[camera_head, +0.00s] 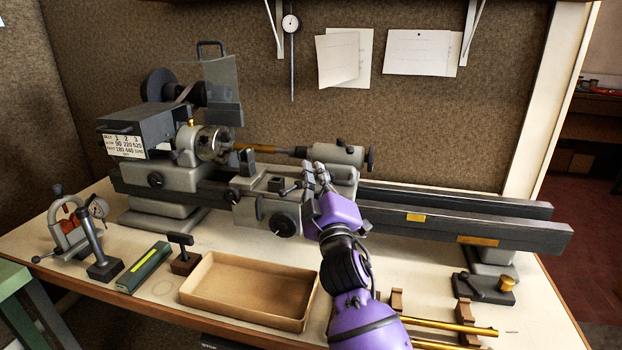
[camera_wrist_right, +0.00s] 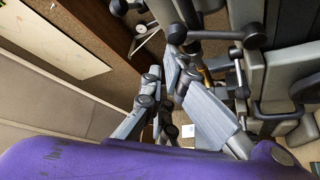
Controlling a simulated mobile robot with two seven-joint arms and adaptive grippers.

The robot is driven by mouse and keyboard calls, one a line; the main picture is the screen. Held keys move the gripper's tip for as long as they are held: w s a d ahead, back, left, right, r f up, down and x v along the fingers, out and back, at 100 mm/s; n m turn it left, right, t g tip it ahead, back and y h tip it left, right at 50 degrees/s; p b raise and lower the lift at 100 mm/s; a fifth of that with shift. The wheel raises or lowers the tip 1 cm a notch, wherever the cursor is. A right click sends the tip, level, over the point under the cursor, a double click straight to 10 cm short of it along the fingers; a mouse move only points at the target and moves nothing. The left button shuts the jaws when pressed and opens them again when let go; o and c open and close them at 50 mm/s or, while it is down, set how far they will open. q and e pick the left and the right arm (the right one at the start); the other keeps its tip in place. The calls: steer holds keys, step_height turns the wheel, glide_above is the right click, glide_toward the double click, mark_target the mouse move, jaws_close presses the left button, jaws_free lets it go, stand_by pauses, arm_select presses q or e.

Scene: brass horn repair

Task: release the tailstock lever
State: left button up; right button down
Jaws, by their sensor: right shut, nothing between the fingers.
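The grey tailstock (camera_head: 335,154) sits on the lathe bed right of the carriage, with a dark handwheel at its right end. My right gripper (camera_head: 319,174) is in front of the tailstock, beside the carriage, shut and empty. It hides part of the tailstock's base and anything on it. In the right wrist view, the closed fingers (camera_wrist_right: 188,86) are close to a dark bar lever with round knobs (camera_wrist_right: 212,35). I cannot tell whether this is the tailstock lever, or whether the fingers touch it. My left gripper is not in view.
The headstock and chuck (camera_head: 212,143) stand at the left of the lathe, and the carriage (camera_head: 270,205) sits left of my gripper. An open cardboard tray (camera_head: 250,287) lies in front. Brass tubes (camera_head: 450,327) rest on supports at the front right. The right bed rails (camera_head: 450,217) are clear.

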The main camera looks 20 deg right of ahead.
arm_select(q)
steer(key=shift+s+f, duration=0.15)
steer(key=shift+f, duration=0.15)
arm_select(e)
steer(key=shift+s+d+f+m, duration=0.1)
steer(key=shift+d+m, duration=0.15)
steer(key=shift+m, duration=0.15)
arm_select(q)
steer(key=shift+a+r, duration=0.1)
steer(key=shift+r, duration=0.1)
